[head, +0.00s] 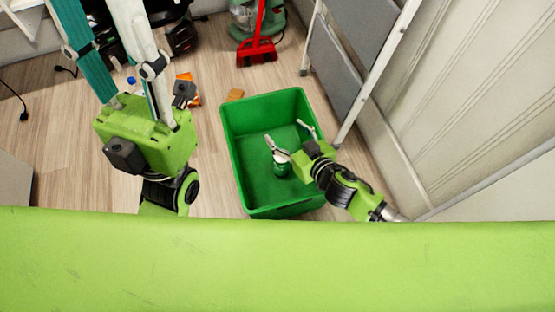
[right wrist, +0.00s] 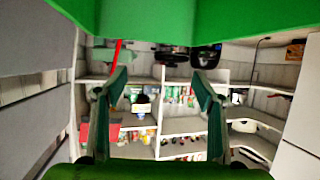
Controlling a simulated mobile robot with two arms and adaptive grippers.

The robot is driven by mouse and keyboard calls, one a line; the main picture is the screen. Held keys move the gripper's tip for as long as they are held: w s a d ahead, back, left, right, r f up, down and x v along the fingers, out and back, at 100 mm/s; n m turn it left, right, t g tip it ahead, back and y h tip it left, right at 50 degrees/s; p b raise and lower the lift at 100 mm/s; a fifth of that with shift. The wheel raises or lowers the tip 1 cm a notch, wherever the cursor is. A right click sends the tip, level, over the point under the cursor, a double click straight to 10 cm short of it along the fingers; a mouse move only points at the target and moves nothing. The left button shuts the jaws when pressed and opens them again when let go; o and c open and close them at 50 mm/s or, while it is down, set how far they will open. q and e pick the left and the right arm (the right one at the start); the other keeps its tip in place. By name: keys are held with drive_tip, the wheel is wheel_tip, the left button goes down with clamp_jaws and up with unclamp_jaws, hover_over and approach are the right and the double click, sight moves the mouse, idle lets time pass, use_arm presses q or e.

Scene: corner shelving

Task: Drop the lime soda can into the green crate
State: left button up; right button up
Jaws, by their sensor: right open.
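The green crate (head: 238,165) stands on the floor in the middle of the head view. A small dark green can with a pale top (head: 281,168) shows within the crate's outline, beside one finger of my right gripper (head: 285,130). Whether it rests on the crate floor is hard to tell. My right gripper is open over the crate; nothing shows between its fingers in the right wrist view (right wrist: 158,95). The crate's wall (right wrist: 170,15) fills the top of that view. My left gripper (head: 105,35) is large, close to the camera, its fingers apart and empty; its tips leave the frame.
A grey stepladder (head: 345,70) stands close to the crate's right side. A red dustpan (head: 257,50) lies behind it. Stocked shelves (right wrist: 180,125) show in the right wrist view.

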drive_tip(key=v, duration=1)
drive_tip(key=shift+a, duration=0.1)
